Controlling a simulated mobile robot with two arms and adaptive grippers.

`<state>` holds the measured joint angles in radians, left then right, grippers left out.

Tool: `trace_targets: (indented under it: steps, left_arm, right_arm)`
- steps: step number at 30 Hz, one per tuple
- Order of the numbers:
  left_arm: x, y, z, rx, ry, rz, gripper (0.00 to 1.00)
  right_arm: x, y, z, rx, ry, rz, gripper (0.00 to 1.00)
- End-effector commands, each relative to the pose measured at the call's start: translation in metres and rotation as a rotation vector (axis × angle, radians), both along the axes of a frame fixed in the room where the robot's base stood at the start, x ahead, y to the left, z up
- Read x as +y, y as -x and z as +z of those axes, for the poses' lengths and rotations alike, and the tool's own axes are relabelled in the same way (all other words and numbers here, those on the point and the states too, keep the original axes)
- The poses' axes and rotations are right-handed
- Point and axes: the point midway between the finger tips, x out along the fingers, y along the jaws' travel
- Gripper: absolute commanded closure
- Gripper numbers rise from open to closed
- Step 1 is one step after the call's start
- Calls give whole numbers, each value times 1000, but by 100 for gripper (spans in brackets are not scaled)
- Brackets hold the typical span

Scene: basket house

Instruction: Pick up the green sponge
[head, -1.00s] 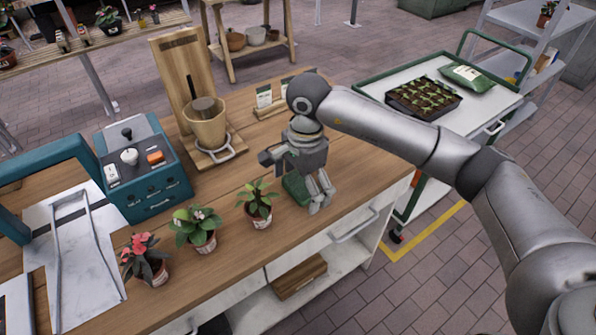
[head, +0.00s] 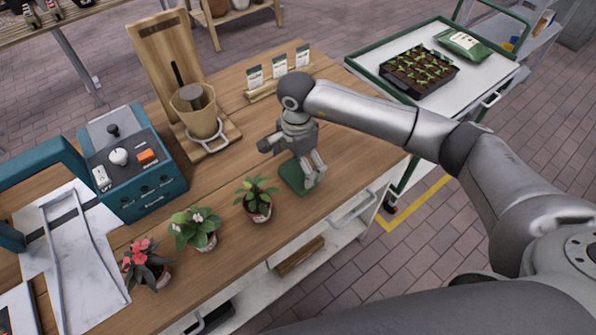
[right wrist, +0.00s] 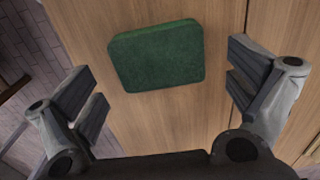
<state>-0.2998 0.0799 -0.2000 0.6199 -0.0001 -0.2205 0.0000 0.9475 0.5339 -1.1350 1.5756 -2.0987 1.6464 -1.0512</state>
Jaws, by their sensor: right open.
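The green sponge (head: 292,179) lies flat on the wooden table near its front edge, partly hidden behind my right gripper in the head view. In the right wrist view the whole sponge (right wrist: 157,56) shows as a dark green rounded block, just beyond and between the fingers. My right gripper (head: 311,181) points down above the sponge, open and empty. Its two fingers (right wrist: 166,95) are spread wide in the right wrist view, with the sponge not touched by either. My left gripper is not in view.
Three potted plants (head: 258,205) stand left of the sponge along the front edge. A wooden stand with a tan pot (head: 196,112) and a teal control box (head: 136,165) are behind. Seed packets (head: 279,66) stand at the back. A cart (head: 487,88) stands at the right.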

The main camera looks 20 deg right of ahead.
Motion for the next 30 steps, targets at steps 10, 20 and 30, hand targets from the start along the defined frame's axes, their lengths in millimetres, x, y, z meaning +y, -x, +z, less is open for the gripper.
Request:
trace_targets:
  steps: [10, 20, 30]
  left_arm:
    - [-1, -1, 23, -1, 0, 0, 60]
    - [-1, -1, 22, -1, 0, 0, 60]
    - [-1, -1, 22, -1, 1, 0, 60]
  right_arm:
    - [-3, 0, -36, 2, 0, 0, 0]
    - [-3, -1, -39, 0, 0, 0, 11]
    - [-3, -1, -38, 0, 0, 0, 24]
